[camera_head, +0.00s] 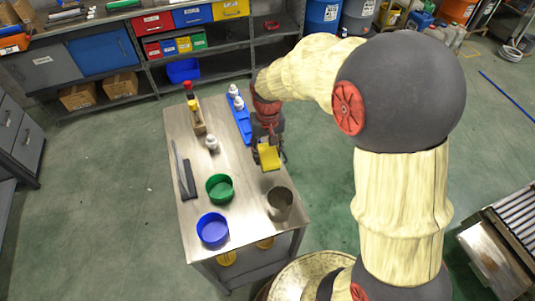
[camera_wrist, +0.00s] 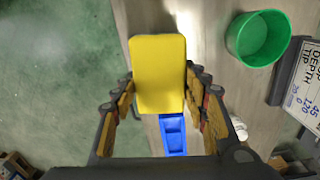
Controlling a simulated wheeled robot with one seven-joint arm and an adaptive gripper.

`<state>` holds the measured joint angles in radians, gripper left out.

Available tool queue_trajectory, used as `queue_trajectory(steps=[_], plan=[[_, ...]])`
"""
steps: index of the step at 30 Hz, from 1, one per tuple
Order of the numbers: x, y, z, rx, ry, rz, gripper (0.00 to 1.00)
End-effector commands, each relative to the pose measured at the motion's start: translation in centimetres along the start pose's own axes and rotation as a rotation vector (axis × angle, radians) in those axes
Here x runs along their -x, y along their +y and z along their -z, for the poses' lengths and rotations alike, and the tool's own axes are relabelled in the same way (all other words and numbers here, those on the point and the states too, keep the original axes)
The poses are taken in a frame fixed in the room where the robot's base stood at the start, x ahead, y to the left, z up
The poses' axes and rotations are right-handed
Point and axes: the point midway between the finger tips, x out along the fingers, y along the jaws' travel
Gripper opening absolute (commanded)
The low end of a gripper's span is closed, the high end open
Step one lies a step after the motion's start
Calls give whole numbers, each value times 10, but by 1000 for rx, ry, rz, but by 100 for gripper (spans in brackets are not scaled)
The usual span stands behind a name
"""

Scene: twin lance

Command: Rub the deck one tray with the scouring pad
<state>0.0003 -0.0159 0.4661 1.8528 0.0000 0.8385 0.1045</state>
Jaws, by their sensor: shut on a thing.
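My gripper (camera_head: 268,146) is shut on a yellow scouring pad (camera_head: 270,158), a flat rounded block. It holds the pad above the right side of the steel table. In the wrist view the pad (camera_wrist: 158,75) sits between the two fingers and hides part of the table. A long blue tray (camera_head: 241,122) lies along the table's right edge, beyond the pad, with white-capped bottles at its far end. Its near end shows below the pad in the wrist view (camera_wrist: 173,138). The pad and the tray look apart. I see no label telling which tray is deck one.
On the table (camera_head: 240,184) stand a green bowl (camera_head: 219,187), a blue bowl (camera_head: 213,230), a metal cup (camera_head: 280,203), a white bottle (camera_head: 212,144) and a wooden holder (camera_head: 196,119). A dark stand (camera_head: 188,178) lies at the left edge. Open floor surrounds the table's left side.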

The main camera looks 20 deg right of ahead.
Motion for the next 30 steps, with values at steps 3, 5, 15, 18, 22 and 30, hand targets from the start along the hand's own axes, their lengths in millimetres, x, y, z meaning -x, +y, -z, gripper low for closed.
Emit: queue_trajectory(steps=[3, 5, 15, 18, 22, 30], plan=[[0, 0, 0, 0, 0, 0, 43], [0, 0, 0, 0, 0, 0, 39], [-1, 0, 1, 1, -1, 0, 24], [-10, -1, 10, 16, -4, 0, 24], [-30, -3, 32, 54, -4, 0, 24], [-55, -6, 58, 104, 0, 0, 24]])
